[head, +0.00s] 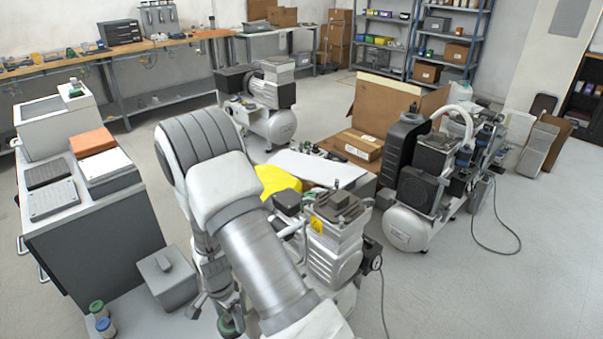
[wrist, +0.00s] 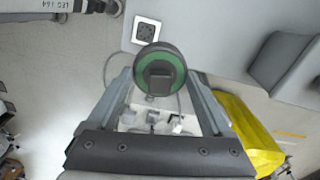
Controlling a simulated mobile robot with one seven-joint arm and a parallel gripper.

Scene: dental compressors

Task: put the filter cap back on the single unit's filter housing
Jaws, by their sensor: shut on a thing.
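My gripper (wrist: 160,88) is shut on the filter cap (wrist: 159,57), a round dark disc with a green ring and a square dark knob facing the wrist camera. In the head view, my arm crosses the middle and hides much of the gripper; a green rim of the cap (head: 228,324) shows low, near the bottom edge. A compressor unit (head: 337,225) with a ribbed pale head and a gauge stands just right of my arm, partly hidden by it. I cannot make out the filter housing clearly in either view.
A grey cabinet (head: 105,230) with trays stands at the left, with a grey box (head: 167,278) beside it. A yellow cloth (head: 278,180) lies behind my arm. A larger compressor (head: 425,185) stands right; another (head: 270,105) stands behind. Floor at the far right is mostly clear.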

